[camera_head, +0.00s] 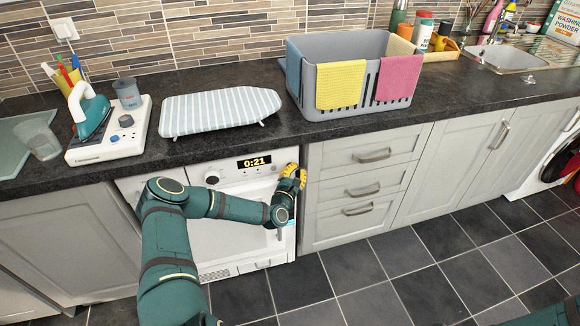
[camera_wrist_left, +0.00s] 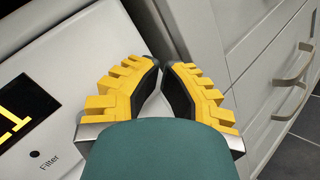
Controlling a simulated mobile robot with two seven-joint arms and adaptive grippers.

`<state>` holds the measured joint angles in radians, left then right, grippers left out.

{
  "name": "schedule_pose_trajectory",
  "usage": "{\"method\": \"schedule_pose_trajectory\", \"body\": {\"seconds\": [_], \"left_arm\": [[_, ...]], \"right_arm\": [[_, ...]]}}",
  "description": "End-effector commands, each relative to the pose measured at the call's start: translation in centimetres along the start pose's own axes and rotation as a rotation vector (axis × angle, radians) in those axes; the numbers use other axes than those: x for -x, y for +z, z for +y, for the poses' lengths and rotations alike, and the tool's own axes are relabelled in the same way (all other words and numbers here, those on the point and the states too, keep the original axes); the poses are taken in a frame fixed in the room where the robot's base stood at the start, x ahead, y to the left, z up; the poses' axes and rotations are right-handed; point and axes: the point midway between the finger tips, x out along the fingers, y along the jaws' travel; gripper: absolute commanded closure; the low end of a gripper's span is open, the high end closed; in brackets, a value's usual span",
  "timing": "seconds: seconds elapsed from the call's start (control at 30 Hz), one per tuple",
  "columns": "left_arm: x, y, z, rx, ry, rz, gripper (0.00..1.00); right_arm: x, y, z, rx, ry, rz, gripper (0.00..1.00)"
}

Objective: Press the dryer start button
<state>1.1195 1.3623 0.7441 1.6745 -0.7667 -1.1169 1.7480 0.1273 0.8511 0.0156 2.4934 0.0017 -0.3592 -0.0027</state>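The white dryer (camera_head: 225,245) stands under the counter, with a lit display (camera_head: 254,162) reading 0:21 and a round knob (camera_head: 212,178) on its panel. My left gripper (camera_head: 293,172) is at the panel's right end, by the grey cabinet edge. In the left wrist view its yellow fingers (camera_wrist_left: 163,66) come together at the tips with nothing between them. That view also shows part of the display (camera_wrist_left: 22,108) and a small dark dot marked Filter (camera_wrist_left: 35,154). I cannot make out a start button; my gripper covers part of the panel. Contact with the panel cannot be told.
Grey drawers (camera_head: 362,185) with protruding handles adjoin the dryer's right side. The dark worktop (camera_head: 240,140) above carries an iron (camera_head: 90,112), a striped ironing board (camera_head: 220,108) and a grey basket (camera_head: 350,62). Part of my right arm shows at bottom right.

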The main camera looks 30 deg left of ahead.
Motion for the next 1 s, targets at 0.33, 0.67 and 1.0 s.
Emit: {"method": "schedule_pose_trajectory", "body": {"seconds": [0.33,0.67,1.0], "left_arm": [[0.1,0.1,0.0,0.001,0.001,0.0,1.0],[1.2,0.6,-0.6,0.001,0.0,0.0,1.0],[1.3,0.7,-0.7,0.001,0.0,0.0,1.0]], "right_arm": [[0.0,0.0,0.0,0.0,0.0,0.0,1.0],[0.1,0.0,0.0,0.0,0.0,0.0,1.0],[0.1,0.0,-0.1,0.0,0.0,0.0,1.0]]}}
